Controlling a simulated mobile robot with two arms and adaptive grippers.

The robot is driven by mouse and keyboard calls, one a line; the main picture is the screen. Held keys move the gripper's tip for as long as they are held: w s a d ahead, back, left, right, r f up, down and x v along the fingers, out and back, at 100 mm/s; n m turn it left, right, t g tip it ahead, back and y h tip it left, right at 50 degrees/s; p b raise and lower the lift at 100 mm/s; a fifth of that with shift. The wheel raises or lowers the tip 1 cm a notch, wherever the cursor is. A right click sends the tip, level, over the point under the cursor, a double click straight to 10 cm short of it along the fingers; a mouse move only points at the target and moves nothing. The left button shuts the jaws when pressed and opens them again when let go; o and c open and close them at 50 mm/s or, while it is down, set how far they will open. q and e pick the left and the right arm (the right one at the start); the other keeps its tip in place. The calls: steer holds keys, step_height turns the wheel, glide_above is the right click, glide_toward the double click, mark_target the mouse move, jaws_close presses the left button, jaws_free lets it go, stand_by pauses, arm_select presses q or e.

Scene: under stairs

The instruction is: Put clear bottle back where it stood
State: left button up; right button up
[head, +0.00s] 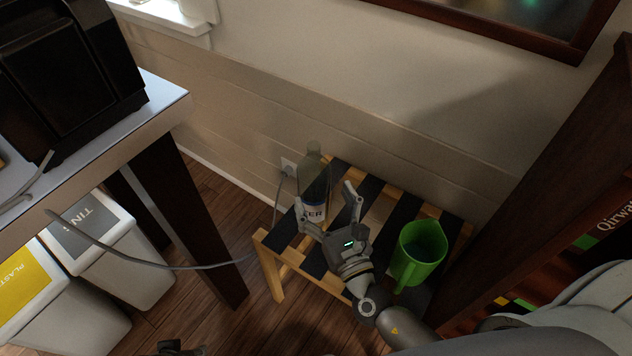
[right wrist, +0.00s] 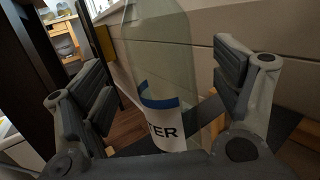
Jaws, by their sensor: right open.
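The clear bottle (head: 314,179) stands upright on a low slatted wooden stand (head: 341,170) against the wall. It has a white label with a blue band and the letters "TER", seen in the right wrist view (right wrist: 165,60). My right gripper (head: 326,200) is open, with its fingers on either side of the bottle. In the right wrist view a gap shows between the bottle and each finger pad. A small dark grey piece at the bottom edge of the head view may be my left gripper (head: 180,349); its fingers cannot be made out.
A green mug (head: 418,251) stands on the same stand, right of my right gripper. A table (head: 165,104) with a black machine (head: 66,75) is at the left, with white bins (head: 113,257) under it. A grey cable (head: 150,261) hangs across to a wall socket. A dark wooden panel rises at the right.

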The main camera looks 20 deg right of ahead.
arm_select(q)
steer(key=shift+v, duration=1.1)
arm_select(e)
steer(key=s, duration=0.6)
steer(key=shift+s+d+f, duration=0.15)
steer(key=shift+d+f, duration=0.1)
steer(key=shift+f, duration=0.2)
arm_select(q)
steer(key=shift+w, duration=0.15)
